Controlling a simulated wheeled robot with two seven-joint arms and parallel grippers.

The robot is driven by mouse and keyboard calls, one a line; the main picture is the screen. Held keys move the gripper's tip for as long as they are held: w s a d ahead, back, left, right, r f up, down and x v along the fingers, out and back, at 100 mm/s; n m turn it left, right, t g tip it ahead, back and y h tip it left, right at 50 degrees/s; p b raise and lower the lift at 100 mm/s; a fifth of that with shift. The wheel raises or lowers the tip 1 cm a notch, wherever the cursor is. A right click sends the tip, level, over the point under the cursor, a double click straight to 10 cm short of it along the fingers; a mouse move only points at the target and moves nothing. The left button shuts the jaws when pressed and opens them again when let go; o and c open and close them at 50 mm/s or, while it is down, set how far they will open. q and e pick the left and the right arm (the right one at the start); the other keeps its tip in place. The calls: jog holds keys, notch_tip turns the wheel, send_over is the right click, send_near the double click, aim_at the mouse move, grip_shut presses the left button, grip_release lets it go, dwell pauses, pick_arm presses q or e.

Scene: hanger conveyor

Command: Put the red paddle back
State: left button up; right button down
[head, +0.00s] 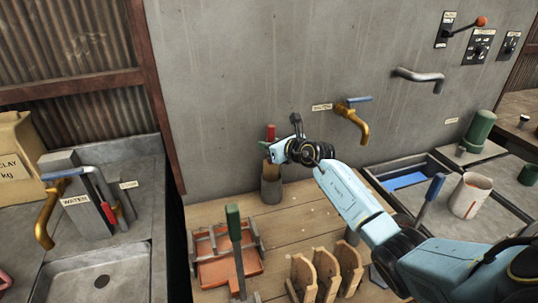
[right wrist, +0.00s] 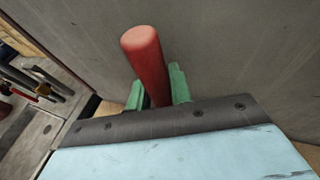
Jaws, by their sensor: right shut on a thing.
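The red paddle's red handle (head: 270,132) stands near upright close to the back wall, left of centre in the head view. The same handle (right wrist: 146,62) rises between the green fingers in the right wrist view. My right gripper (head: 272,152) is shut on the paddle. A dark grey cylindrical holder (head: 271,190) stands on the wooden table directly below the gripper in the head view. A tan piece shows at the holder's mouth. The lower part of the paddle is hidden, so I cannot tell how deep it sits. My left gripper is not in view.
An orange tray (head: 222,272) with a green-handled tool (head: 234,235) is at the front. Wooden moulds (head: 325,272) stand right of it. A brass tap (head: 351,117) projects from the wall. Bare table (head: 300,205) lies right of the holder.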

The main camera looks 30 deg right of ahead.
notch_tip(320, 180, down, 4)
jog(key=shift+r+b, duration=0.15)
jog(key=shift+b, duration=0.25)
jog(key=shift+r, duration=0.1)
jog(key=c, duration=1.3)
grip_release()
jog(key=shift+o, duration=0.2)
jog(key=shift+r, duration=0.1)
jog(key=p+v, duration=1)
jog(key=v, duration=0.2)
jog(key=shift+p, duration=0.3)
